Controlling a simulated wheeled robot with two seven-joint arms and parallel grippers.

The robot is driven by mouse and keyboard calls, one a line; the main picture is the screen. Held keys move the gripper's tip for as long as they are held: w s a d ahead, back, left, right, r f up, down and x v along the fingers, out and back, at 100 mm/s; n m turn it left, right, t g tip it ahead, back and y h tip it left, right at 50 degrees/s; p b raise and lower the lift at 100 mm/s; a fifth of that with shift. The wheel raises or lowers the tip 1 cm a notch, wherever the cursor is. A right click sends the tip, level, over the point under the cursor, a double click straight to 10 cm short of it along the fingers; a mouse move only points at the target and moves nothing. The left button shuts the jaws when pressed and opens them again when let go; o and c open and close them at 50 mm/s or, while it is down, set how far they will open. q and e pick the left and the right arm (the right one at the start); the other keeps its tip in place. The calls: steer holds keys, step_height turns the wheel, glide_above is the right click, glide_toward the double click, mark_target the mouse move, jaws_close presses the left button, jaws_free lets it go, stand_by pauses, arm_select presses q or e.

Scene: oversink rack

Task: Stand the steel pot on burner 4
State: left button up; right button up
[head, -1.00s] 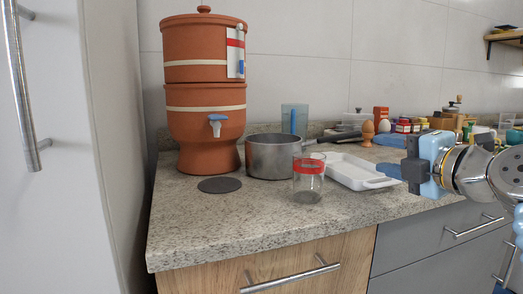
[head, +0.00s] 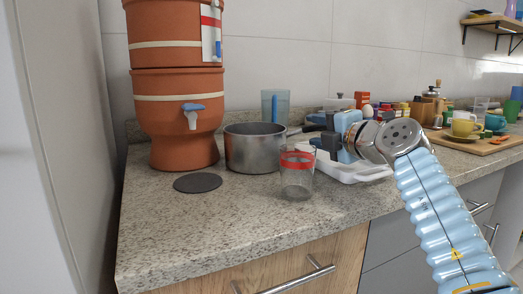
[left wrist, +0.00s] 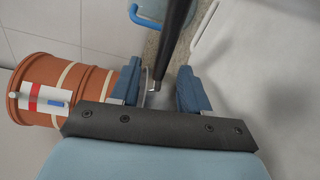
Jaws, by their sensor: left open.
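The steel pot (head: 252,148) stands upright on the speckled counter beside the clay water filter, its dark handle (head: 306,129) pointing right. My left gripper (head: 332,136) is open at the outer part of that handle. In the left wrist view the dark handle (left wrist: 176,38) runs between the two blue fingers (left wrist: 160,88), and I see no clear grip on it. No burner is recognisable in view; a flat dark disc (head: 198,182) lies on the counter left of the pot. My right gripper is not in view.
A clear glass with a red band (head: 297,178) stands close in front of the pot. A white tray (head: 350,170) lies under my gripper. The clay filter (head: 180,115) and a blue tumbler (head: 275,104) stand behind. The front left counter is clear.

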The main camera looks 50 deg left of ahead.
mark_target(313, 130)
arm_select(q)
steer(key=x, duration=0.3)
steer(key=shift+a, duration=0.15)
jaws_close()
stand_by(1.2)
